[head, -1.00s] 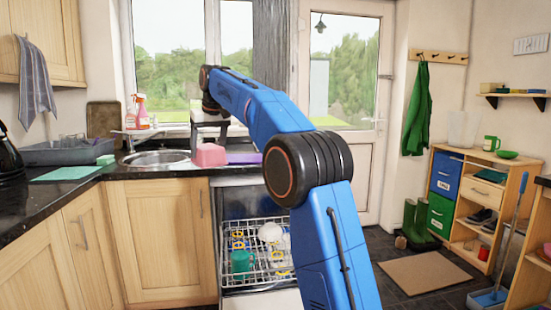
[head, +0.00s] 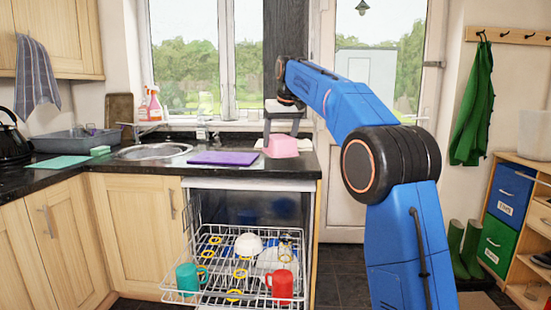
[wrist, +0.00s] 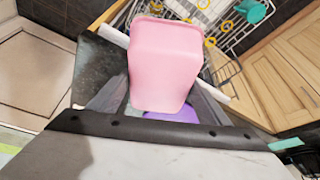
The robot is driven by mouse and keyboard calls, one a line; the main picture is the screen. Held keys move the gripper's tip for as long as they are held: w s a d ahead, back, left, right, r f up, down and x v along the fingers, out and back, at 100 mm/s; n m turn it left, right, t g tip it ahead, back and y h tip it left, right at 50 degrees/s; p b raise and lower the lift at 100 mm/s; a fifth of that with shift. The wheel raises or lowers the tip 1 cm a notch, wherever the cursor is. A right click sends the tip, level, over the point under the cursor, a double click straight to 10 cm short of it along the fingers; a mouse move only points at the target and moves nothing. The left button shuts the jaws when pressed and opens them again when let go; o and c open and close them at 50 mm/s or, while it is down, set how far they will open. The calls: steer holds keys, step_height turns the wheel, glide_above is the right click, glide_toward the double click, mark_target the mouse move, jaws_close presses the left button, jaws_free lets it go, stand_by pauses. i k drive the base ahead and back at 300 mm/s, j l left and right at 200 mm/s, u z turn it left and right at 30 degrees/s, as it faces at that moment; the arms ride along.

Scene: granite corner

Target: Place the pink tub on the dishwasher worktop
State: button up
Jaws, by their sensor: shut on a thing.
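The pink tub (head: 283,146) is at the right end of the dark dishwasher worktop (head: 262,171) in the head view, to the right of a flat purple board (head: 223,158). My gripper (head: 281,133) reaches down from above and is shut on the tub. In the wrist view the tub (wrist: 165,62) sits between the two grey fingers of my gripper (wrist: 158,98), and the purple board (wrist: 172,116) shows partly behind it. Whether the tub's underside touches the worktop cannot be told.
The dishwasher is open below, its rack (head: 240,275) pulled out with a teal mug (head: 188,278), a red mug (head: 282,286) and a white bowl (head: 249,245). A sink (head: 153,151) lies left of the purple board. Window and door stand behind.

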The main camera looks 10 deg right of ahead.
mark_target(285, 160)
steer(key=l, duration=0.6)
steer(key=i+l, duration=0.1)
steer(key=l, duration=0.5)
steer(key=i+l+u, duration=0.45)
steer(key=i+l, duration=0.15)
steer(key=l, duration=0.2)
steer(key=i+l+u, duration=0.2)
steer(key=l, duration=0.3)
